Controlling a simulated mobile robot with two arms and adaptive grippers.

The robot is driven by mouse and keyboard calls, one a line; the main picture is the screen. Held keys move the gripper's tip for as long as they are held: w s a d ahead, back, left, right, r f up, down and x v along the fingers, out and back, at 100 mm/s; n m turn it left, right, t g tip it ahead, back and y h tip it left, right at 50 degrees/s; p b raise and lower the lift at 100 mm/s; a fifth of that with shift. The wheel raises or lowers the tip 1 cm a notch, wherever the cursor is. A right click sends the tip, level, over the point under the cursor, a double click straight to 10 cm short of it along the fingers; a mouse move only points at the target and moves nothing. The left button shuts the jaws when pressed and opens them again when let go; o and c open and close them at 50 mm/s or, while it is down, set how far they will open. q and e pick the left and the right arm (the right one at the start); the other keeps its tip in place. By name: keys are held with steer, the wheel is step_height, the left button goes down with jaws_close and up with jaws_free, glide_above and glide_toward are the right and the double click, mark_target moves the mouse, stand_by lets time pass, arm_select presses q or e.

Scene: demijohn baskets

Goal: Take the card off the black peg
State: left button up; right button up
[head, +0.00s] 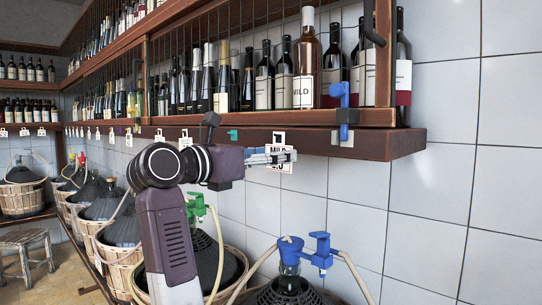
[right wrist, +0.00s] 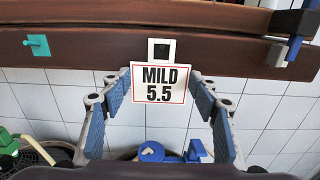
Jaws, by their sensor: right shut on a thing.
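The white card (head: 286,168) reads MILD, with 5.5 below it in the right wrist view (right wrist: 158,83). It hangs upright at the front of the wooden shelf edge. The black peg (right wrist: 161,51) shows as a dark square inside the card's white top loop, so the card is still around it. My right gripper (head: 284,156) is at the card, with its blue-padded fingers (right wrist: 160,88) at the card's left and right edges, shut on it. My left gripper is not in view.
A teal peg (right wrist: 36,45) sits left on the shelf edge (head: 384,146). A blue tap-like piece (head: 343,95) is to the right. Bottles (head: 305,62) stand above. Basketed demijohns with a green tap (head: 196,207) and a blue tap (head: 291,250) are below.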

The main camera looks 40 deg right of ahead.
mark_target(278, 148)
steer(key=shift+r, duration=0.3)
steer(key=shift+a, duration=0.2)
steer(key=shift+s+a+r+p, duration=0.15)
steer(key=shift+a+p, duration=0.1)
steer(key=shift+a, duration=0.45)
steer(key=shift+a+r+p, duration=0.15)
steer(key=shift+a+p, duration=0.1)
steer(key=shift+a, duration=0.4)
steer(key=a+r+p, duration=0.1)
steer(key=a, duration=0.6)
steer(key=shift+s, duration=0.3)
stand_by(0.7)
stand_by(0.5)
